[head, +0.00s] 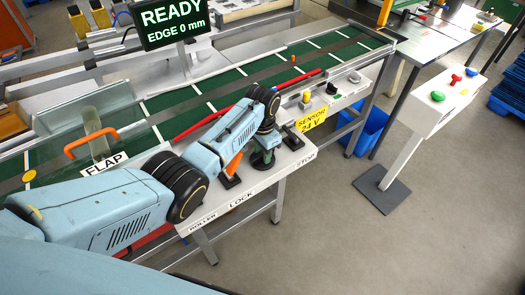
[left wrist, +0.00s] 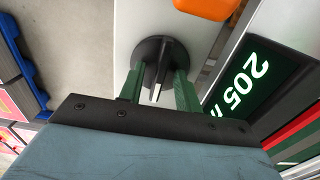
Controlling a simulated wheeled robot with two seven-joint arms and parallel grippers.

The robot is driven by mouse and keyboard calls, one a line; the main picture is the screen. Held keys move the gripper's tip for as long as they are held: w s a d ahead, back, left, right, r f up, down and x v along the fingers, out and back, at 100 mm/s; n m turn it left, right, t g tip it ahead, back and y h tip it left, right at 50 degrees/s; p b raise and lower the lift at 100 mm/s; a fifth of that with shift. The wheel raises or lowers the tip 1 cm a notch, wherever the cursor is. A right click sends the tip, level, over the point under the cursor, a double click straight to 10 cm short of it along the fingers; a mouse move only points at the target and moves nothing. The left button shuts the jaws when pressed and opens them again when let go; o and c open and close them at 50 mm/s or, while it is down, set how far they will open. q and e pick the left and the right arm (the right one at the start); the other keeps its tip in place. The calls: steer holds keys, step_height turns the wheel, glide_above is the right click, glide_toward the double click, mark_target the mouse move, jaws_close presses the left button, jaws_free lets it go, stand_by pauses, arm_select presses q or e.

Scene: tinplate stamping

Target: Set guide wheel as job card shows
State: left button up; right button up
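In the head view my left gripper (head: 263,156) points down at the front panel of the conveyor, between the LOCK and STOP labels. In the left wrist view the left gripper (left wrist: 160,78) has two green fingers, apart, one on each side of a round black wheel (left wrist: 154,50) with a pale pointer. I cannot tell whether the fingers touch it. The head view shows a screen (head: 170,22) reading READY, EDGE 0 mm. I cannot make out a job card. My right gripper is not in view.
An orange lever (head: 233,164) stands left of my left gripper. A yellow SENSOR 24 V sign (head: 312,119) is to its right. The green conveyor belt (head: 165,103) with a red rail runs behind. A white post with coloured buttons (head: 438,96) stands at the right, with open floor before it.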

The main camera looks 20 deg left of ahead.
arm_select(q)
steer(key=shift+c, duration=0.6)
jaws_close()
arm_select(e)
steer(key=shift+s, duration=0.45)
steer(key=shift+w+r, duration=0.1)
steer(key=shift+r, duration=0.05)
